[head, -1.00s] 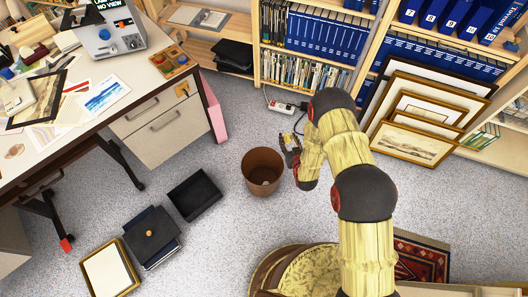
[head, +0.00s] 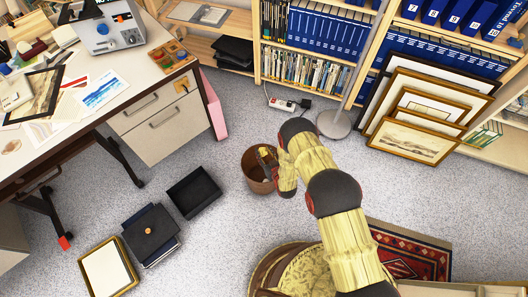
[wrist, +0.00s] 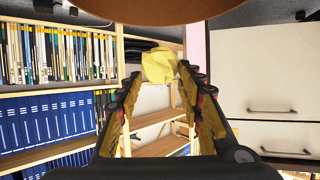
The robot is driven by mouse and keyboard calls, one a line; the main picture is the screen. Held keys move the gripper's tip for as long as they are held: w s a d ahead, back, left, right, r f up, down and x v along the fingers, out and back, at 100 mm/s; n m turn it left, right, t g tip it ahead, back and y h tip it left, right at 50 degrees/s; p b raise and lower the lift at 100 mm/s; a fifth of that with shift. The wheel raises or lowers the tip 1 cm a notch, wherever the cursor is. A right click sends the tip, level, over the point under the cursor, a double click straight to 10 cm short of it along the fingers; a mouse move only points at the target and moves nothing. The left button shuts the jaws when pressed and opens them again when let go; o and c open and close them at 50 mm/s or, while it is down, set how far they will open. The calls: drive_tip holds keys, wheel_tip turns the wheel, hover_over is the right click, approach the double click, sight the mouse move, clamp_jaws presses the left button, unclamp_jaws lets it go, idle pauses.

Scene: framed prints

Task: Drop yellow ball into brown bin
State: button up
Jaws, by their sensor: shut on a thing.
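The brown bin (head: 256,180) stands upright on the grey floor in the middle of the head view. Its brown rim also crosses the top of the wrist view (wrist: 150,10). My gripper (head: 266,156) is at the bin's mouth, covering part of its opening. In the wrist view, my gripper (wrist: 160,82) is shut on the yellow ball (wrist: 160,66), which looks faceted or crumpled and sits between the fingertips. In the head view the ball is hard to tell apart from the gripper. Most of the bin's inside is hidden.
A black tray (head: 193,192) lies on the floor left of the bin. The desk's white drawers (head: 160,128) stand behind it to the left. Bookshelves (head: 310,70), a lamp base (head: 334,125) and framed prints (head: 425,120) line the back and right. Open floor surrounds the bin.

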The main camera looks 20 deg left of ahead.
drive_tip(key=shift+f+b, duration=0.6)
drive_tip(key=shift+f, duration=0.65)
drive_tip(key=o, duration=0.8)
drive_tip(key=v, duration=1.2)
